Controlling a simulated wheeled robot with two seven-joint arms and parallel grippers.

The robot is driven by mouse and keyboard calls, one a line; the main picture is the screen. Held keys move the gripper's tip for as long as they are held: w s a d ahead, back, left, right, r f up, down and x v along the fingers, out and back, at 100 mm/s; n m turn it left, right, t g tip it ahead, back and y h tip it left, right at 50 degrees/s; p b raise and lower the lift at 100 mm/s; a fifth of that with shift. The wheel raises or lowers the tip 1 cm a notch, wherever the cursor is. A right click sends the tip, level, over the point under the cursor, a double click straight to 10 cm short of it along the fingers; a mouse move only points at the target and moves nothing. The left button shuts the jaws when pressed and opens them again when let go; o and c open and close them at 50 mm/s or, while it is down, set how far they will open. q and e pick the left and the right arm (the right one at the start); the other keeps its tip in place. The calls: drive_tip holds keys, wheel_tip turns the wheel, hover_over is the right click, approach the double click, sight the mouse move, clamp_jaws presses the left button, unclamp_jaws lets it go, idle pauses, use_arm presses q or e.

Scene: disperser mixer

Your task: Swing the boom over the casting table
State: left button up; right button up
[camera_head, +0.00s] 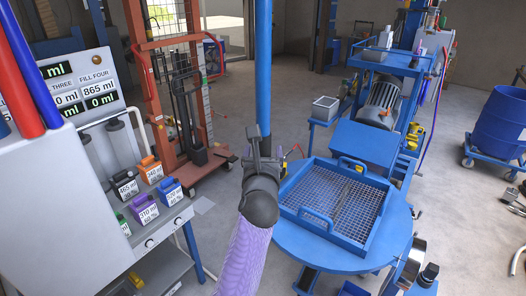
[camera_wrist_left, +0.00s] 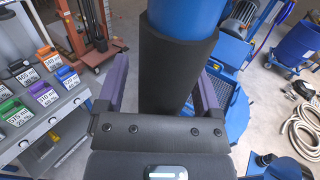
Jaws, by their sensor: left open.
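A vertical blue pole (camera_head: 263,70) comes down from the top of the head view, left of the casting table; I take it as part of the boom, whose upper part is out of view. Its lower end has a black sleeve (camera_wrist_left: 172,75). My left gripper (camera_head: 263,153) is at this sleeve, its purple fingers one on each side, open. I cannot tell whether they touch it. The round blue casting table (camera_head: 325,262) stands to the right, with a blue mesh-floored tray (camera_head: 345,200) on it. My right gripper is not in view.
A white dispensing cabinet (camera_head: 60,220) with several colored labelled containers stands on the left, an orange lift frame (camera_head: 160,90) behind it. A blue motor machine (camera_head: 380,105) stands behind the table. A blue drum (camera_head: 498,120) is far right. Coiled hose (camera_wrist_left: 303,130) lies on the floor.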

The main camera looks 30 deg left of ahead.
use_arm(q)
drive_tip(key=shift+s+d+r, duration=0.1)
drive_tip(key=shift+s, duration=0.05)
drive_tip(key=shift+c, duration=1.1)
clamp_jaws()
